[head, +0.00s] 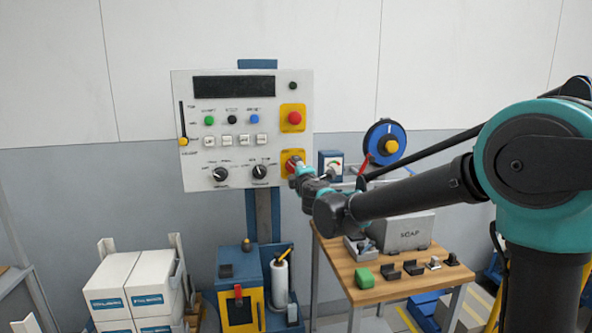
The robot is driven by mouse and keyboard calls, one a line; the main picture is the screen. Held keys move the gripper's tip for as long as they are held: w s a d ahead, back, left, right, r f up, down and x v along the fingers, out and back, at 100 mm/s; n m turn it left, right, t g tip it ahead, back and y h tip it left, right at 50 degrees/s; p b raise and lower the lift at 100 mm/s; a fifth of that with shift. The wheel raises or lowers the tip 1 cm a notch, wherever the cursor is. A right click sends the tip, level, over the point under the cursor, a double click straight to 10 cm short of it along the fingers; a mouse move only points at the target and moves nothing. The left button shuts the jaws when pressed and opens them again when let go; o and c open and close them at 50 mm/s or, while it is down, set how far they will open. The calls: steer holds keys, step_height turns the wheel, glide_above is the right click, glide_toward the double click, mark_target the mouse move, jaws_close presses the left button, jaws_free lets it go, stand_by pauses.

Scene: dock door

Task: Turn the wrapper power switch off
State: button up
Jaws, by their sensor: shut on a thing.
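The wrapper control panel (190,100) is a white box on a blue post. The power switch (290,159) looks to be the red knob on a yellow plate at the panel's lower right. My gripper (296,168) reaches in from the right and is shut on this red knob. The gripper covers much of the knob, so its turned position cannot be read.
A red push button (294,118) on yellow sits just above. Two black dials (260,172) are to the left, with a yellow-knobbed slider (183,141) beyond. A wooden table (345,262) with small parts stands below my arm. Stacked boxes (115,280) are at lower left.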

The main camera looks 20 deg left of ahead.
steer(key=o, duration=1.2)
steer(key=shift+s, duration=0.15)
steer(key=v, duration=1.1)
steer(key=shift+s+d+f, duration=0.1)
steer(key=shift+s+d, duration=0.2)
